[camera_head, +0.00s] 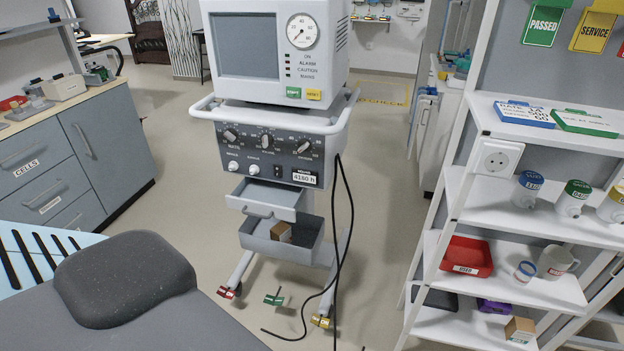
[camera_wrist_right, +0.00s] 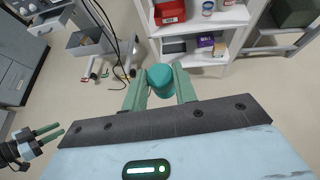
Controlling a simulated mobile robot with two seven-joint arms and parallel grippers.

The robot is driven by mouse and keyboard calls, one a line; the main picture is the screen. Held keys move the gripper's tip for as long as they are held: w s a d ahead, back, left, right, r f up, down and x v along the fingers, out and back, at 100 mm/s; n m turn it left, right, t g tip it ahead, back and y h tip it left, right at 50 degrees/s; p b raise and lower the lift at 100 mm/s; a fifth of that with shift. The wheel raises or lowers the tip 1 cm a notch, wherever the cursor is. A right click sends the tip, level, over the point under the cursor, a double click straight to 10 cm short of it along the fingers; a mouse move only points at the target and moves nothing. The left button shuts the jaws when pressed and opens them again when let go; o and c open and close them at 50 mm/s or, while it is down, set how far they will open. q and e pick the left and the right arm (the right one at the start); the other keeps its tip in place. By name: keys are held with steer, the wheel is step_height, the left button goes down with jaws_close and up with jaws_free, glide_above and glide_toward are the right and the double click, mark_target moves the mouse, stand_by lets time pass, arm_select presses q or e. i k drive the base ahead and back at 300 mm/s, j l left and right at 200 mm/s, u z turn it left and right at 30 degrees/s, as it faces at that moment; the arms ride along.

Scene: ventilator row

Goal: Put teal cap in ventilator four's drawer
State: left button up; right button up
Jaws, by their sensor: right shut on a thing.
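The teal cap (camera_wrist_right: 160,78) is held between the green fingers of my right gripper (camera_wrist_right: 160,88), seen in the right wrist view. A ventilator (camera_head: 270,140) stands in the middle of the head view; I cannot read a number four on it. Its upper drawer (camera_head: 268,200) and lower drawer (camera_head: 262,242) are both pulled out. They also show top left in the right wrist view, away from the cap. The lower drawer holds a small cardboard box. My left gripper (camera_wrist_right: 56,133) shows at the left of the right wrist view, its fingers slightly apart and empty.
A white shelf rack (camera_head: 520,240) stands at the right with a red tray (camera_head: 467,256), mugs and several capped jars. Black cables (camera_head: 338,250) hang from the ventilator to the floor. A grey padded surface (camera_head: 125,280) fills the lower left. The floor between ventilator and rack is mostly clear.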

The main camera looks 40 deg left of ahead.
mark_target(270, 194)
steer(key=j+z, duration=0.15)
steer(key=j, duration=0.45)
steer(key=i+j+z, duration=0.15)
steer(key=j, duration=0.45)
steer(key=j+z, duration=0.1)
steer(key=j, duration=0.5)
steer(key=j+z, duration=0.15)
steer(key=j, duration=0.45)
steer(key=j+z, duration=0.15)
steer(key=j, duration=0.45)
steer(key=k+j+z, duration=0.15)
steer(key=j, duration=0.45)
steer(key=k+j+z, duration=0.1)
steer(key=j, duration=0.45)
steer(key=k+j+z, duration=0.15)
steer(key=j, duration=0.45)
